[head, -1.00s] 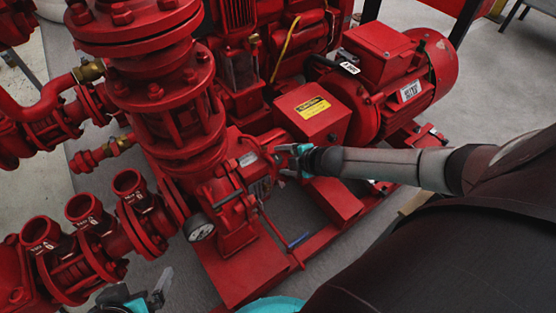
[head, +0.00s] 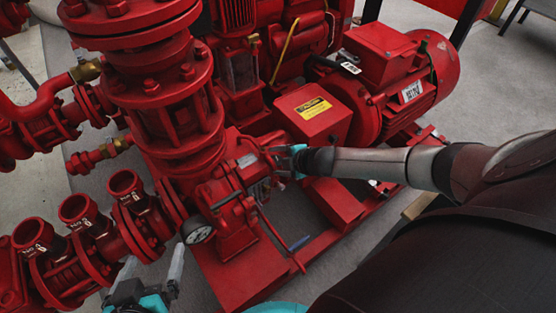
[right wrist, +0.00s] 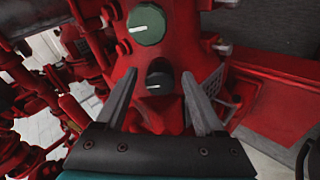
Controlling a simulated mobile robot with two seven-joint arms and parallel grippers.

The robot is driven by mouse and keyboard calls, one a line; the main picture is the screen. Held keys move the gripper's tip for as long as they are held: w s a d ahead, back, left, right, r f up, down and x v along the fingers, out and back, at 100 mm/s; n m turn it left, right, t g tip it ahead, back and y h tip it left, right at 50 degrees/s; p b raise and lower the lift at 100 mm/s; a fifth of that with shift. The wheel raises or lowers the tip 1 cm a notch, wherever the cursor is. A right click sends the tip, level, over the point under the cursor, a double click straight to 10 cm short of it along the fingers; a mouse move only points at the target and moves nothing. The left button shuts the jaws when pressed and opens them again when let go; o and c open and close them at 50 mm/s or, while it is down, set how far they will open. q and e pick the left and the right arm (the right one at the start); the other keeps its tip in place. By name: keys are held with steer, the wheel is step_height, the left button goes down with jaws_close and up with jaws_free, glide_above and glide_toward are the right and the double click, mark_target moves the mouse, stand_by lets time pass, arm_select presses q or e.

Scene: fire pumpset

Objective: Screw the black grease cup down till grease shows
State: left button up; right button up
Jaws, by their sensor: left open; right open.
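In the right wrist view, the black grease cup (right wrist: 160,82) is a dark round cap with a white mark, in a red housing. My right gripper (right wrist: 159,76) is open, with one finger on each side of the cup; I cannot tell if they touch it. A green round cap (right wrist: 147,25) with a white mark sits beyond it. In the head view, the right gripper (head: 286,161) is at the red pump housing (head: 215,192), and the cup cannot be made out there. My left gripper (head: 152,264) is open and empty at the lower left.
A pressure gauge (head: 197,230) is on the pump near the left gripper. Red pipe stubs (head: 78,211) stand at the left. A red box with a yellow label (head: 312,112) and a red motor (head: 405,80) are behind the right arm.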

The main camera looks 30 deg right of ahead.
steer(key=shift+c, duration=0.3)
jaws_close()
stand_by(0.3)
steer(key=shift+m, duration=0.4)
steer(key=shift+m+t+p, duration=0.3)
steer(key=shift+m+p, duration=0.2)
steer(key=shift+p, duration=0.1)
steer(key=m+p, duration=0.2)
steer(key=m, duration=0.3)
arm_select(q)
steer(key=s+a+g+y, duration=0.3)
steer(key=s+a+g, duration=0.2)
steer(key=a+g, duration=0.1)
steer(key=shift+s+a+f+n+p, duration=0.15)
steer(key=shift+a+f+n+p, duration=0.15)
steer(key=shift+a+f+p, duration=0.15)
arm_select(e)
steer(key=shift+m+t+h, duration=0.3)
steer(key=shift+m, duration=0.8)
